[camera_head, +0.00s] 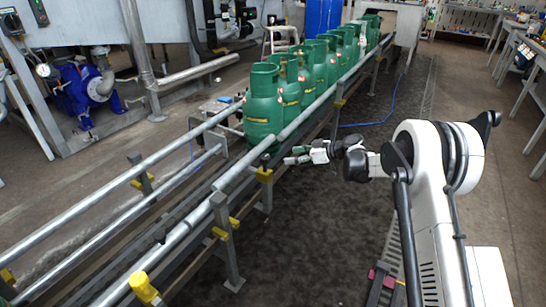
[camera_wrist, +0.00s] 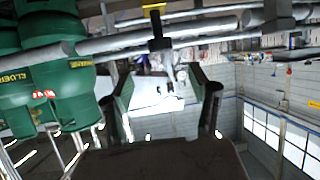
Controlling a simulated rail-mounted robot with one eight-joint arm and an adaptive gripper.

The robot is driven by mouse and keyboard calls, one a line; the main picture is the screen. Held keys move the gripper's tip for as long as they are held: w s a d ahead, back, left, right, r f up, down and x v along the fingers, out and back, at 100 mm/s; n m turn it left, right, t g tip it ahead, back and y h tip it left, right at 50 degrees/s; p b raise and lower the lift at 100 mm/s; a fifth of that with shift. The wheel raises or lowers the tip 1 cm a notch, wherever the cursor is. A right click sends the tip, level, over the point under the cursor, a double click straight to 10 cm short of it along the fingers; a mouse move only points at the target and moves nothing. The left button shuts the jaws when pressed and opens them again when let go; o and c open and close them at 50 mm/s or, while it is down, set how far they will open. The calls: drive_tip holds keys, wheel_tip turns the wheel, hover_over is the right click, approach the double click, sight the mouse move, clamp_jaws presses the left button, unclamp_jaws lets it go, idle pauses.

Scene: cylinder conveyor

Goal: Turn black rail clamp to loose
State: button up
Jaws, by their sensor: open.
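A black clamp (camera_wrist: 159,43) with a yellow part (camera_wrist: 153,8) sits on the grey rail in the wrist view, at the top middle. In the head view, a small dark piece (camera_head: 265,160) above a yellow block on the near rail may be the same clamp. My gripper (camera_wrist: 162,80) is open and empty, its two dark fingers pointing toward the clamp and apart from it. In the head view, my gripper (camera_head: 296,156) is just right of the near rail. I cannot tell whether the clamp is tight or loose.
Several green gas cylinders (camera_head: 263,105) stand in a row on the conveyor; they show at left in the wrist view (camera_wrist: 60,75). Other yellow fittings (camera_head: 143,288) are on the conveyor rails (camera_head: 160,258). A blue pump (camera_head: 86,90) is far left.

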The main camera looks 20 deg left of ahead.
sight(266, 157)
drive_tip(key=b+x, duration=0.1)
drive_tip(key=x, duration=0.3)
drive_tip(key=b+x, duration=0.1)
drive_tip(key=x, duration=0.4)
drive_tip(key=b+x, duration=0.2)
drive_tip(key=x, duration=0.2)
drive_tip(key=shift+a+r, duration=0.15)
drive_tip(key=shift+a, duration=0.25)
drive_tip(key=shift+c, duration=0.5)
drive_tip(key=c, duration=1.1)
